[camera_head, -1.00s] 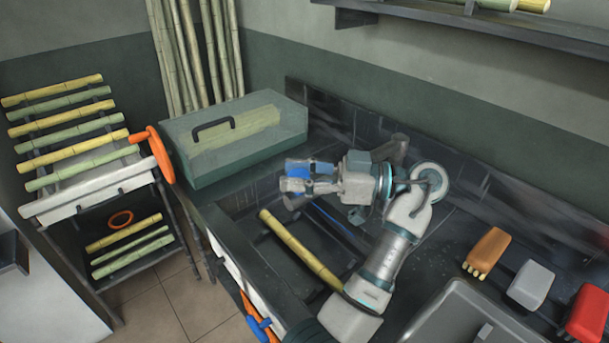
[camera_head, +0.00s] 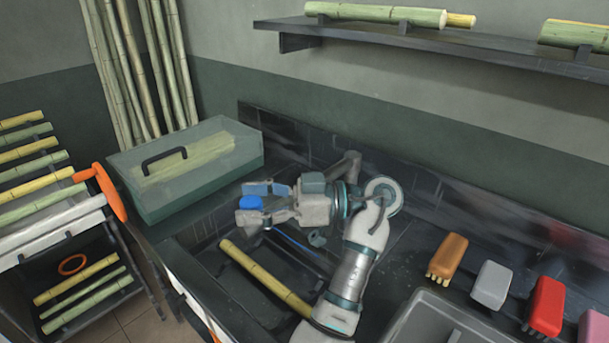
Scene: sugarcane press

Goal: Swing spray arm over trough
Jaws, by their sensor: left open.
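The trough (camera_head: 200,236) is a dark sunken basin in the counter, with a yellow cane (camera_head: 266,279) lying across it. My left gripper (camera_head: 254,203) is over the trough's back edge, open, its fingers pointing left. Blue parts show at the fingers; I cannot tell whether they belong to the gripper or to a handle between them. A grey pipe end (camera_head: 348,165) stands behind my wrist and may be part of the spray arm. The rest of the spray arm is hidden or cannot be made out. A thin blue strip (camera_head: 295,243) shows below the wrist. My right gripper is out of view.
A lidded green clear box (camera_head: 200,185) stands left of the gripper. Several brushes, one orange (camera_head: 447,259), and a grey sink (camera_head: 400,325) are at the right. A shelf (camera_head: 420,42) hangs above.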

